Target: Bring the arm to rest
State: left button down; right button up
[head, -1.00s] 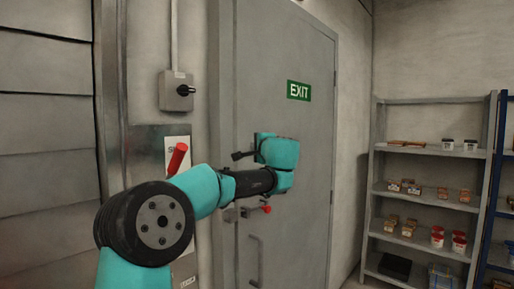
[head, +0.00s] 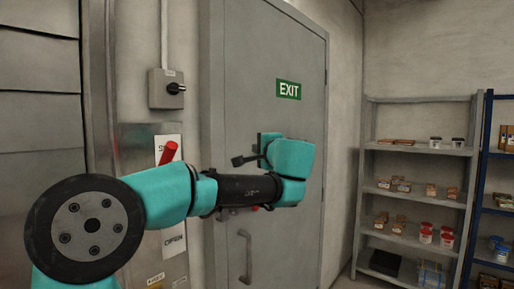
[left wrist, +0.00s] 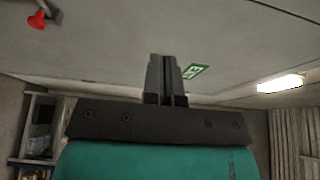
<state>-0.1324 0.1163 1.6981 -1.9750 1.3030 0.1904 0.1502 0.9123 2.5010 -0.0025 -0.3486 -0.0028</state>
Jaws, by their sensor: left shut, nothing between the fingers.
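My left arm (head: 238,190) reaches from the lower left across the grey exit door (head: 250,65) in the head view. Its teal wrist (head: 290,158) is in front of the door, below the green EXIT sign (head: 289,89). The EXIT sign (left wrist: 195,71) shows just beside the fingertips. The red knob (left wrist: 38,21) of the door is far off at the upper left. My right gripper is not in view.
A panel with a red lever (head: 168,153) is on the left, close behind my arm. A grey switch box (head: 166,89) hangs above it. Door pull handle (head: 246,257) is below the arm. Grey shelves (head: 418,148) with small goods stand at right.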

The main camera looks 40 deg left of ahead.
pick_arm(q)
jog(key=shift+s+d, duration=0.6)
jog(key=shift+s, duration=0.1)
